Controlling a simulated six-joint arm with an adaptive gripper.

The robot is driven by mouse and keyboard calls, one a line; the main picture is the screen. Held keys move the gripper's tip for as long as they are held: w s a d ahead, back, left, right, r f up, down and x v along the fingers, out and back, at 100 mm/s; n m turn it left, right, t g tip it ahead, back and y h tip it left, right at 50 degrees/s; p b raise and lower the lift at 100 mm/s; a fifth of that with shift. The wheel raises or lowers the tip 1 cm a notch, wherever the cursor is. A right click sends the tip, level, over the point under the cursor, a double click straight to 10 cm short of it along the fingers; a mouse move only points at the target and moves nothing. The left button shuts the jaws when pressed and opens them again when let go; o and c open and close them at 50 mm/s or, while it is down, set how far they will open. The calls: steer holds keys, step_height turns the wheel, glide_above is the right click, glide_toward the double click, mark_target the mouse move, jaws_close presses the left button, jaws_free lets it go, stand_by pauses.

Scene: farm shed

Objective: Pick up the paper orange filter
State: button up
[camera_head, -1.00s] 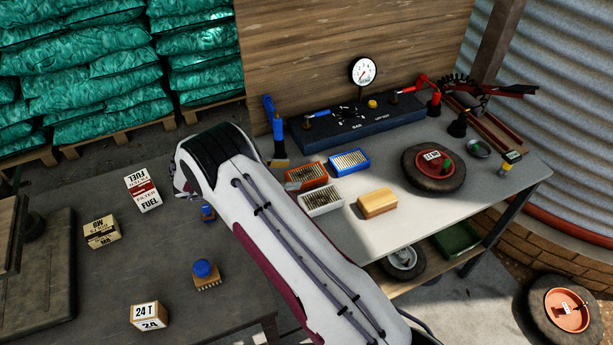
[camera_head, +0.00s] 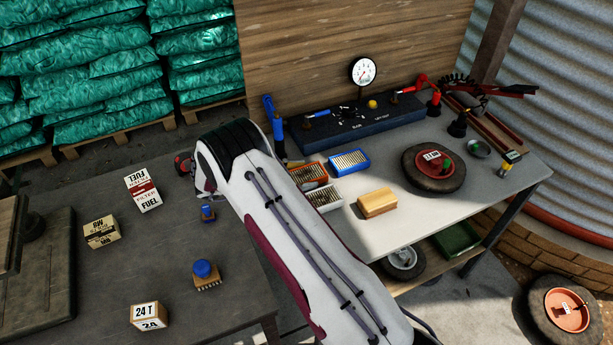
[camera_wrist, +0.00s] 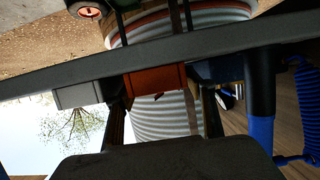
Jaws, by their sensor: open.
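The orange filter (camera_head: 316,172), a small block with an orange frame and a pale pleated face, lies on the pale bench, partly hidden by my arm. In the wrist view, the orange filter (camera_wrist: 155,82) shows edge-on near the middle, by the bench edge. My gripper (camera_wrist: 164,112) shows there as dark parts at the bottom, open with nothing visibly held. The gap between it and the filter is hard to judge. In the head view, my forearm hides most of the gripper.
A blue-framed filter (camera_head: 349,160) and a white-framed one (camera_head: 323,198) lie close to the orange one. A wooden block (camera_head: 377,203) and a wheel (camera_head: 433,168) are to the right. Boxes, including a FUEL box (camera_head: 142,190), stand on the dark table (camera_head: 110,265).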

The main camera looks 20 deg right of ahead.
mark_target(302, 175)
steer(key=c, duration=0.9)
steer(key=shift+r, duration=0.1)
steer(key=shift+r, duration=4.95)
